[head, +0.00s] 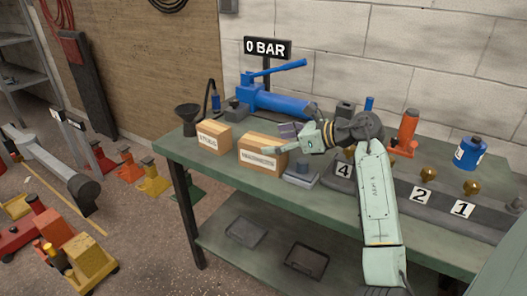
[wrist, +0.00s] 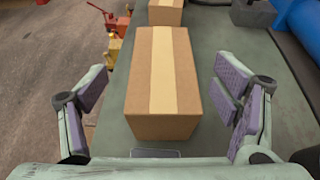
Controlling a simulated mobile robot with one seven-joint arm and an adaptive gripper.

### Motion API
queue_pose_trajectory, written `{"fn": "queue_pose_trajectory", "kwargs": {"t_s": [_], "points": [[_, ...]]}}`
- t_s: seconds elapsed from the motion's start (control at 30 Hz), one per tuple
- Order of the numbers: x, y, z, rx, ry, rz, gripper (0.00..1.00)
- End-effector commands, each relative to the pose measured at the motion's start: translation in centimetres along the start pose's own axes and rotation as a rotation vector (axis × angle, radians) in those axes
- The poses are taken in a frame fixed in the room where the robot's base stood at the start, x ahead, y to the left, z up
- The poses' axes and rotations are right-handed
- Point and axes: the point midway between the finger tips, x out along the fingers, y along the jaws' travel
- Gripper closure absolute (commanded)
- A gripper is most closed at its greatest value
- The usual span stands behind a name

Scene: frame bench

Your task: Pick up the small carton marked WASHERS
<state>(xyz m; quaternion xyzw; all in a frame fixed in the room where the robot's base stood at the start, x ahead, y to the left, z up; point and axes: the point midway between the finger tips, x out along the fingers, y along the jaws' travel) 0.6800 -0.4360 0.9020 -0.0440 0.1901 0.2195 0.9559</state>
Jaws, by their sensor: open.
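The small carton (head: 256,164) stands on the green bench; its white label looks like WASHERS, though the letters are blurred. In the wrist view the same brown carton (wrist: 163,88), with a pale tape strip along its top, lies between the spread fingers. My gripper (head: 268,140) is open and empty at the carton's right end and over it. In the wrist view my gripper (wrist: 163,100) shows gaps on both sides of the carton. Whether the fingers are below its top I cannot tell.
A second carton (head: 208,141), its label perhaps STUDS, stands left of it and shows beyond it in the wrist view (wrist: 166,12). A blue hand pump (head: 270,98) lies behind. A black funnel (head: 188,118) stands left. The numbered block (head: 425,205) is to the right.

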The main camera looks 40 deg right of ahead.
Motion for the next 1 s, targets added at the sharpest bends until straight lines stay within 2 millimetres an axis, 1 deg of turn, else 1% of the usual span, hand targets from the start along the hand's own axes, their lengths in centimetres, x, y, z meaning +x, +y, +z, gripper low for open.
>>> {"fn": "queue_pose_trajectory", "kwargs": {"t_s": [0.17,0.3,0.4,0.57,1.0], "points": [[2.2,-0.2,0.3,0.002,0.000,0.004,0.18],[4.3,-0.3,0.1,0.001,0.000,0.003,0.18],[4.8,-0.3,0.0,0.001,0.000,0.001,0.18],[4.9,-0.3,-0.1,0.000,0.000,0.001,0.18],[4.8,-0.3,-0.1,0.001,0.000,0.002,0.47]]}}
